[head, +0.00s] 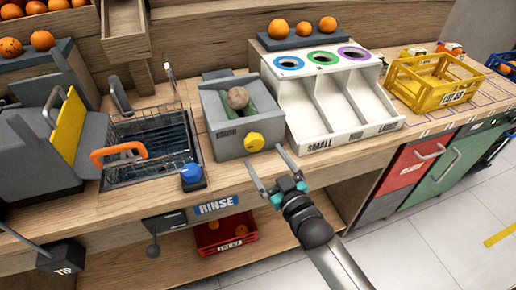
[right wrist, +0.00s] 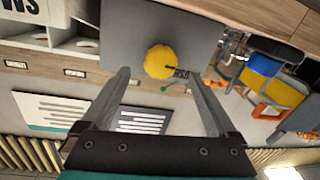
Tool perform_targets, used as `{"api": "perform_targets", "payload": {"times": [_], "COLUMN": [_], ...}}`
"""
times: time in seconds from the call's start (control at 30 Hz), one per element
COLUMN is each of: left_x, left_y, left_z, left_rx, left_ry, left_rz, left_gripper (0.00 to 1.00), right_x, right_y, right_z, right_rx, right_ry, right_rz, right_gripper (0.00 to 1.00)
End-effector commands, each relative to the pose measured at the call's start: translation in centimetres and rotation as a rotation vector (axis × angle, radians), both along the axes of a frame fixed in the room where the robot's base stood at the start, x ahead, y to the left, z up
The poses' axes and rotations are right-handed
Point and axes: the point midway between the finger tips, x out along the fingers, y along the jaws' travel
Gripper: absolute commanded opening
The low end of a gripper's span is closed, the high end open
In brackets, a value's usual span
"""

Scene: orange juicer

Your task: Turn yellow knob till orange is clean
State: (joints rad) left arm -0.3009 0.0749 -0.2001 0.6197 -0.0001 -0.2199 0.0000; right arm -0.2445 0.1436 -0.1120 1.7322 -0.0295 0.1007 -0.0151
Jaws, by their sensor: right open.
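The yellow knob (head: 254,142) is on the front of a grey box-shaped washer (head: 228,143). A brownish, dirty-looking orange (head: 238,98) sits in the opening on top of the washer. My right gripper (head: 268,168) is open and empty, just below and in front of the knob in the head view. In the right wrist view the yellow knob (right wrist: 159,62) shows ahead, beyond the spread fingers (right wrist: 160,95) and not between them. The orange is not seen in the right wrist view. My left gripper is not in view.
A wire basket with an orange handle (head: 119,150) and a blue knob (head: 191,173) are left of the washer. The white sorter (head: 335,95) stands close on its right, with a yellow crate (head: 435,80) beyond. A red crate (head: 224,235) is on the lower shelf.

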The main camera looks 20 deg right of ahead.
Motion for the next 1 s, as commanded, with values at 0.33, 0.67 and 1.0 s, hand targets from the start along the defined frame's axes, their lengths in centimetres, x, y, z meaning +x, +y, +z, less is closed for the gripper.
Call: {"api": "perform_targets", "payload": {"times": [0.33,0.67,1.0], "left_x": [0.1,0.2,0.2], "left_y": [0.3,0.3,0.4], "left_z": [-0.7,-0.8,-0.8], "left_rx": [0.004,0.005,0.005], "left_ry": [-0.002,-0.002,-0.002], "left_rz": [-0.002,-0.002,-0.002], "left_gripper": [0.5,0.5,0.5], "right_x": [4.1,4.7,4.7], "right_y": [0.6,0.7,0.7], "right_z": [-0.1,0.0,0.0], "right_rx": [0.0,0.001,0.001], "right_ry": [0.001,0.001,0.001], "right_rz": [0.0,0.0,0.0], "right_gripper": [0.93,0.93,0.65]}}
